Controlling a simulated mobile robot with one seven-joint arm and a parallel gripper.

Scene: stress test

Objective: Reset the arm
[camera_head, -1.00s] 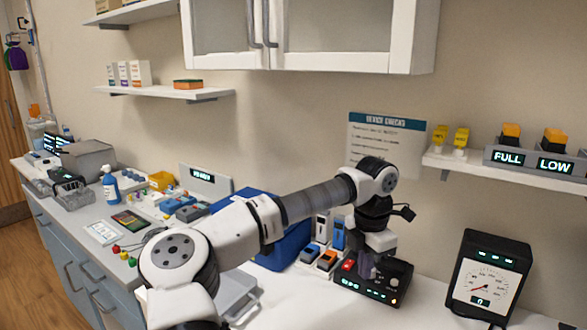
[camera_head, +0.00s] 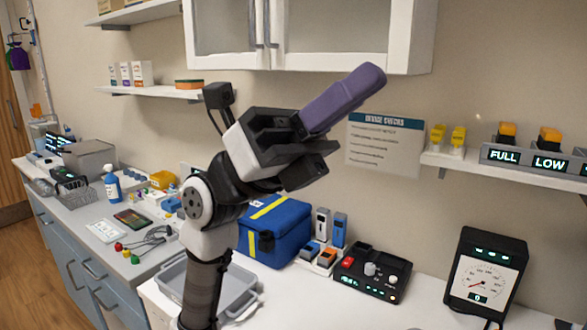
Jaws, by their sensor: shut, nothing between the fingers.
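My arm rises from the bottom of the head view and folds at its wrist joint left of centre. My arm hides part of the counter's back and of the grey tray.
Below are a blue bag (camera_head: 273,232), a black control box (camera_head: 372,273) with a grey knob, a dial gauge (camera_head: 487,275) and a grey tray (camera_head: 238,288). A wall cabinet (camera_head: 335,35) and a right shelf (camera_head: 500,168) are nearby. Open air lies between gripper and gauge.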

